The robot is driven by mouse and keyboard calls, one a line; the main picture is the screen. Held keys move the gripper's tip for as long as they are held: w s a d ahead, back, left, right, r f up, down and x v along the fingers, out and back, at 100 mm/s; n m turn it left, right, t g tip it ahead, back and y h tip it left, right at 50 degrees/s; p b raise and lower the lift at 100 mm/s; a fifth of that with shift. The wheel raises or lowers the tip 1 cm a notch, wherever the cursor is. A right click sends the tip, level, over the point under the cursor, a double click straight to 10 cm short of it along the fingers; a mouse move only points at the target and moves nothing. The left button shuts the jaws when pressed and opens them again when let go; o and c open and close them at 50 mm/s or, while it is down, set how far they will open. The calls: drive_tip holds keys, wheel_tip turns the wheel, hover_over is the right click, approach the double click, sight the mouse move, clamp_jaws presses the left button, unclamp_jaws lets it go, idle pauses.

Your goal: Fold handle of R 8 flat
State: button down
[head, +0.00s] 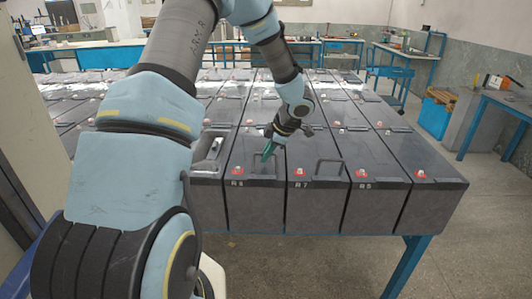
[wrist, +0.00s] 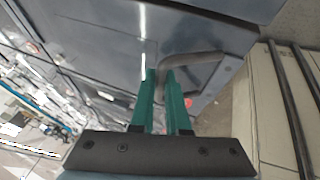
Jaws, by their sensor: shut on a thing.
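Battery R 8 (head: 255,208) is a dark grey box in the front row, with its white label at the front top edge and a red terminal beside it. My gripper (head: 266,154) reaches down over its lid, its green fingers pointing down. In the wrist view the fingers (wrist: 161,78) are closed on the dark handle of R 8 (wrist: 196,60). The fingers hide part of the handle, and its exact tilt is hard to tell.
R 5 (head: 375,210) is further right. More batteries fill the rows behind on the blue-framed table (head: 408,262). My arm covers the left side. Floor is open in front.

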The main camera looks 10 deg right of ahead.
drive_tip(key=shift+w+f+g, duration=0.2)
drive_tip(key=shift+g, duration=0.2)
idle(0.3)
drive_tip(key=c, duration=0.9)
unclamp_jaws()
drive_tip(key=shift+f, duration=0.1)
drive_tip(key=b+v, duration=0.2)
drive_tip(key=v, duration=0.9)
drive_tip(key=shift+w+b, duration=0.2)
drive_tip(key=shift+b, duration=0.1)
drive_tip(key=shift+d, duration=0.1)
